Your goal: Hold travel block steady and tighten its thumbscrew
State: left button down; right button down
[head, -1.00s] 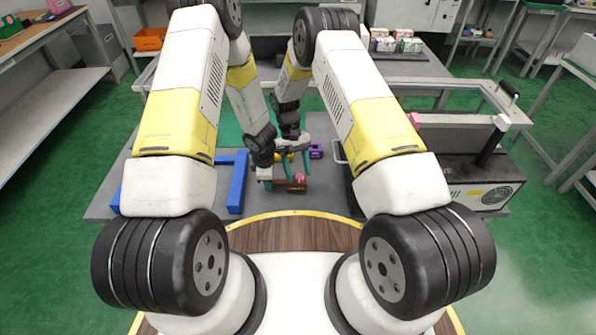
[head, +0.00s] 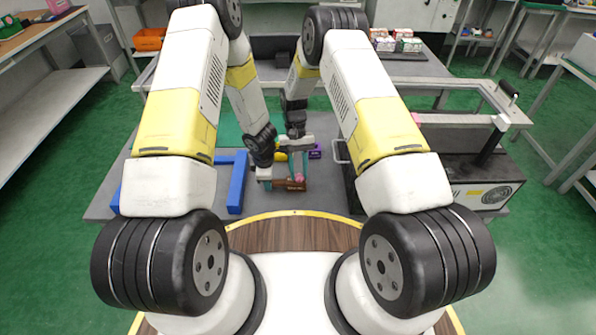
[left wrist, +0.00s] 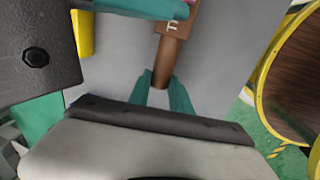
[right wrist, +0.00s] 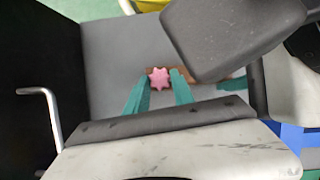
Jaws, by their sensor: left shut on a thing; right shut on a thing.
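The travel block (head: 291,185) is a small brown block low in the middle of the grey table; the left wrist view shows a letter F on its face and a round brown grip (left wrist: 166,62). My left gripper (head: 272,181) is shut on that grip, from the block's left in the head view. The thumbscrew (right wrist: 158,77) is a pink star-shaped knob on the block. My right gripper (right wrist: 160,86) has its teal fingers on either side of the knob, shut on it. In the head view the knob (head: 299,178) is partly covered by those fingers.
A blue frame (head: 237,182) stands left of the block. A yellow thing (head: 282,156) and a purple thing (head: 315,153) lie behind my grippers. A black machine (head: 445,178) with a metal handle (right wrist: 46,110) stands to the right. Bare grey table shows in front.

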jog(key=m, duration=0.2)
jog(key=m+y, duration=0.2)
jog(key=m, duration=0.1)
jog(key=shift+d+m, duration=0.3)
jog(key=m, duration=0.2)
jog(key=m+t+y, duration=0.1)
jog(key=m, duration=0.1)
jog(key=shift+s+d+m+y, duration=0.15)
jog(key=shift+m+y, duration=0.15)
jog(key=m, duration=0.2)
jog(key=m+t+y, duration=0.1)
jog(key=m, duration=0.2)
jog(key=shift+s+d+t, duration=0.1)
jog(key=shift+s+t, duration=0.1)
jog(key=shift+t, duration=0.1)
jog(key=m+t, duration=0.1)
jog(key=m, duration=0.3)
jog(key=shift+s+t+y, duration=0.1)
jog(key=shift+t+y, duration=0.2)
jog(key=shift+t, duration=0.1)
jog(key=shift+m, duration=0.4)
jog(key=c, duration=1.1)
grip_release()
jog(key=shift+o, duration=0.2)
jog(key=shift+r, duration=0.1)
jog(key=v, duration=1.1)
jog(key=shift+d+r, duration=0.15)
jog(key=shift+r, duration=0.25)
